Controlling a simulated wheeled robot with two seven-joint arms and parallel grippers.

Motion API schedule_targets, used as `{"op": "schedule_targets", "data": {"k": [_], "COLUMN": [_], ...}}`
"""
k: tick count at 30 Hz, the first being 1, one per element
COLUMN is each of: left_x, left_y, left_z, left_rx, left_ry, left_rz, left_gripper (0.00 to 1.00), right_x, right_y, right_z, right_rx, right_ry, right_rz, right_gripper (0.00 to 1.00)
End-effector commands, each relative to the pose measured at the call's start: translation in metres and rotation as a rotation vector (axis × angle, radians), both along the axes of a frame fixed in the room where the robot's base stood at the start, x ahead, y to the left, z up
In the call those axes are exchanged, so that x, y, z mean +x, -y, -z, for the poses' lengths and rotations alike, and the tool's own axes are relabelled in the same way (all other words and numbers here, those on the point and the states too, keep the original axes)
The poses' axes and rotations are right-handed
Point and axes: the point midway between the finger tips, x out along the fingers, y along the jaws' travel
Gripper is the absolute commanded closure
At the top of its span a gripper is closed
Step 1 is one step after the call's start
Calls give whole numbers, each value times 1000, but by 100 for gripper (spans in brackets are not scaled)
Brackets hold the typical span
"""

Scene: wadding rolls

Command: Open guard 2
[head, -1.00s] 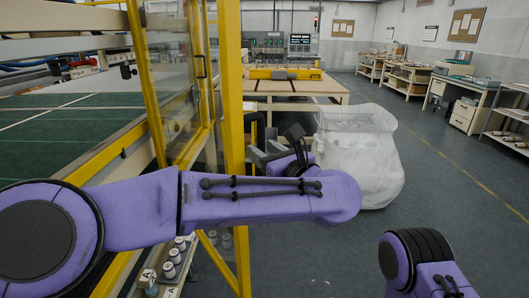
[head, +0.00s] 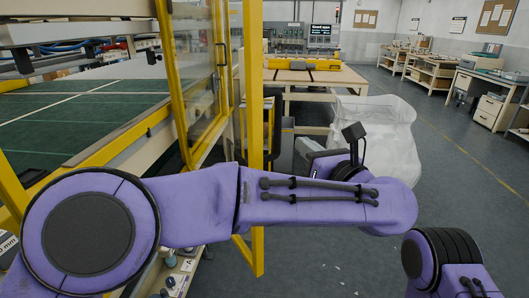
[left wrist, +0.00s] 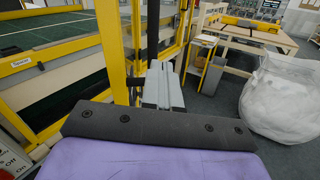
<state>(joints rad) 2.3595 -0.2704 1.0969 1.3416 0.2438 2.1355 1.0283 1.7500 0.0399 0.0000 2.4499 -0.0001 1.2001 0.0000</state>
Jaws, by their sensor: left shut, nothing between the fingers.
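A guard with a yellow frame and a clear panel (head: 200,75) stands upright at the machine's side in the head view. A dark handle (head: 225,60) is on its right edge. A yellow post (head: 253,100) stands just right of it. No number shows on the guard, so I cannot tell which one it is. My left gripper (head: 312,155) is partly hidden by my own forearm, right of and nearer than the post. In the left wrist view my left gripper (left wrist: 162,85) is shut and empty, apart from the handle. Only part of my right arm shows; its gripper is out of view.
A large translucent white bag (head: 385,125) stands on the floor to the right of my left gripper. Behind it is a wooden table (head: 310,76) with a yellow object on it. The machine's green bed (head: 60,125) lies to the left. The grey floor at right is open.

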Motion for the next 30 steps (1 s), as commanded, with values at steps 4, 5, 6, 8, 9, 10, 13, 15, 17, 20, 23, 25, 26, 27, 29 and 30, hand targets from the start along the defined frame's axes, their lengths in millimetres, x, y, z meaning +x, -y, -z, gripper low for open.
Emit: {"op": "schedule_targets", "data": {"k": [4, 5, 6, 8, 9, 10, 13, 15, 17, 20, 23, 25, 26, 27, 29, 30], "left_x": [29, 29, 25, 13, 3, -7, -29, 10, 31, 54, 60, 55, 51, 44, 33, 27], "left_y": [-30, -40, -55, -75, -89, -101, -140, -162, -174, -191, -213, -232, -240, -251, -266, -274], "left_z": [128, 163, 205, 256, 287, 309, 353, 302, 269, 208, 151, 120, 111, 102, 94, 92], "left_rx": [814, 1013, 1237, 1498, 1646, 1748, 2060, 2275, 2475, 2836, -3068, -2756, -2621, -2448, -2217, -2086], "left_ry": [-277, -351, -437, -537, -595, -635, -704, -559, -437, -203, -47, -192, -240, -295, -358, -391], "left_rz": [188, 246, 322, 425, 497, 554, 700, 553, 431, 128, 304, 572, 668, 775, 900, 960], "left_gripper": [100, 100, 100, 100, 100, 100, 100, 100, 100, 100, 100, 100, 100, 100, 100, 100], "right_x": [0, 0, 0, 0, 0, 0, 0, 0, 0, 0, 0, 0, 0, 0, 0, 0], "right_y": [0, 0, 0, 0, 0, 0, 0, 0, 0, 0, 0, 0, 0, 0, 0, 0], "right_z": [0, 0, 0, 0, 0, 0, -2, -6, -7, -10, -14, -16, -17, -18, -19, -20], "right_rx": [0, 0, 0, 0, 0, 0, 0, 0, 0, 0, 0, 0, 0, 0, 0, 0], "right_ry": [0, 0, 0, 0, 0, 0, 0, 0, 0, 0, 0, 0, 0, 0, 0, 0], "right_rz": [0, 0, 0, 0, 0, 0, 0, 0, 0, 0, 0, 0, 0, 0, 0, 0], "right_gripper": [57, 57, 57, 57, 57, 57, 57, 57, 57, 57, 57, 57, 57, 57, 57, 57]}}
